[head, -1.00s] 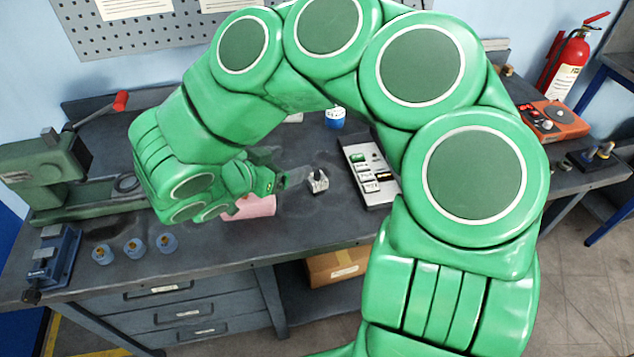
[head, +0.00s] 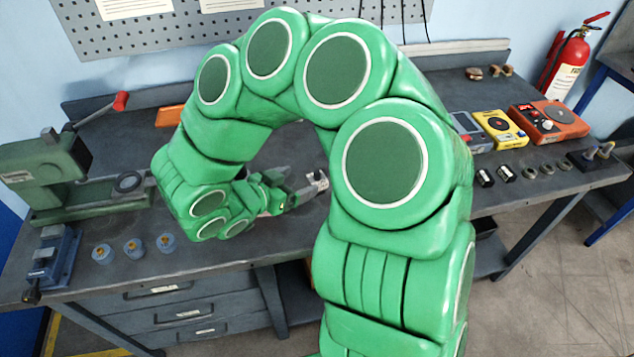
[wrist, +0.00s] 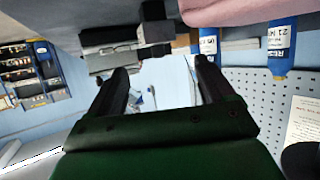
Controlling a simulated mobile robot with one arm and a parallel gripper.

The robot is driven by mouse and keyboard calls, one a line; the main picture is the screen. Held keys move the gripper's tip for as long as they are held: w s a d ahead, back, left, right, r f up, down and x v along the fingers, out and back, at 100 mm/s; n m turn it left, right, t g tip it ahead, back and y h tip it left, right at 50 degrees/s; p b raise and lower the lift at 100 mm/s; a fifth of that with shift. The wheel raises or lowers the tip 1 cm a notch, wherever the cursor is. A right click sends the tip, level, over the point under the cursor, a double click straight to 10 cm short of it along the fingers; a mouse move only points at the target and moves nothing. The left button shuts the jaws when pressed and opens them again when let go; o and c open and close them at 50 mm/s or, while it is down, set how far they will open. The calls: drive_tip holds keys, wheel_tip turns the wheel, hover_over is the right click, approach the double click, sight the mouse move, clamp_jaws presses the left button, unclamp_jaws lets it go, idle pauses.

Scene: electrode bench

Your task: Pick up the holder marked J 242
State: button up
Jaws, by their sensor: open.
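A small pale metal block (head: 318,180) with a dark top stands on the bench in the head view, close to the jaw tips. I cannot read a marking on it, so I cannot tell if it is the holder J 242. My gripper (head: 300,191) points right toward the block, low over the bench; contact cannot be judged. In the wrist view my gripper (wrist: 158,80) has its two dark fingers wide apart, with nothing seen held between them. No J 242 marking shows in either view.
My arm covers the bench middle. A green press (head: 50,165), a blue vise (head: 52,262) and several small blue cups (head: 133,247) stand left. A yellow device (head: 501,128), an orange device (head: 548,120) and dark cylinders (head: 484,177) stand right. Blue labelled items (wrist: 281,45) show in the wrist view.

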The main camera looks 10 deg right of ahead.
sight(314, 174)
drive_tip(key=shift+x, duration=2.75)
drive_tip(key=c, duration=1.4)
drive_tip(key=shift+r, duration=0.1)
drive_tip(key=shift+r, duration=0.15)
clamp_jaws()
wheel_tip(314, 174, up, 10)
